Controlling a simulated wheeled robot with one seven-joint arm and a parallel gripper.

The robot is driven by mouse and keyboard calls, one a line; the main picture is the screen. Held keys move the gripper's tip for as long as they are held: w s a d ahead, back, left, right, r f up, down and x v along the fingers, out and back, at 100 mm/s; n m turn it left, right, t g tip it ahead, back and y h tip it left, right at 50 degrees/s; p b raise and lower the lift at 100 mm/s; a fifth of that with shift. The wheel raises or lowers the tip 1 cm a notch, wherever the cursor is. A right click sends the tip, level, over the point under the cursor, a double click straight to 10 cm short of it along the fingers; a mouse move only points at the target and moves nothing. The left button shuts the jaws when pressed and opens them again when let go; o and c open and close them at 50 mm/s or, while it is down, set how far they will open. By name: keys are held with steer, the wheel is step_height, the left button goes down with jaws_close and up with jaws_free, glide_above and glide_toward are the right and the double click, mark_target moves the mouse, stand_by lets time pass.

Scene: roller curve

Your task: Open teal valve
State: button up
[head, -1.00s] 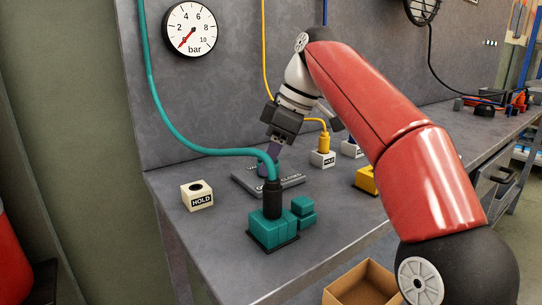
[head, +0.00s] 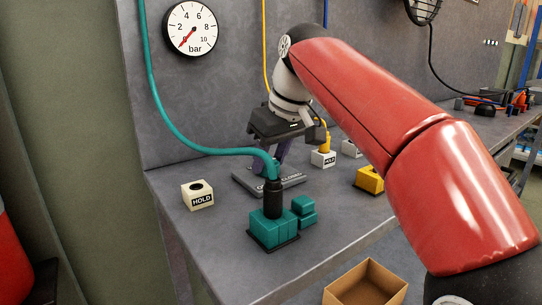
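The teal valve is on a grey plate (head: 243,180) with lettering, of which "CLOSED" is partly readable. Its handle is mostly hidden behind the teal hose (head: 195,143), the black plug and my fingers, so I cannot make out its angle. My gripper (head: 270,165) points down over this plate. Its dark purplish fingers are low at the valve, partly covered by the hose. I cannot tell whether they touch the handle or how far apart they are.
The hose ends in a black plug (head: 273,198) standing in a teal block (head: 268,229), just in front of the valve. A white HOLD block (head: 197,195) is at left, another (head: 323,159) behind. A yellow block (head: 369,180) is at right. The gauge (head: 190,28) needle points near zero.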

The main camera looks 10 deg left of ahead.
steer(key=m, duration=0.2)
steer(key=m+t+h, duration=0.1)
steer(key=m, duration=0.2)
steer(key=shift+s+a+m+t, duration=0.1)
steer(key=shift+a+m+t, duration=0.05)
steer(key=shift+m+t, duration=0.15)
steer(key=shift+a+m+t+h, duration=0.15)
steer(key=shift+m+h, duration=0.4)
steer(key=shift+m, duration=0.6)
steer(key=shift+d+m+t+h, duration=0.15)
steer(key=shift+m+h, duration=0.4)
steer(key=shift+m, duration=0.6)
steer(key=shift+a, duration=0.1)
steer(key=o, duration=1)
steer(key=shift+v, duration=3.9)
steer(key=shift+s+a, duration=0.1)
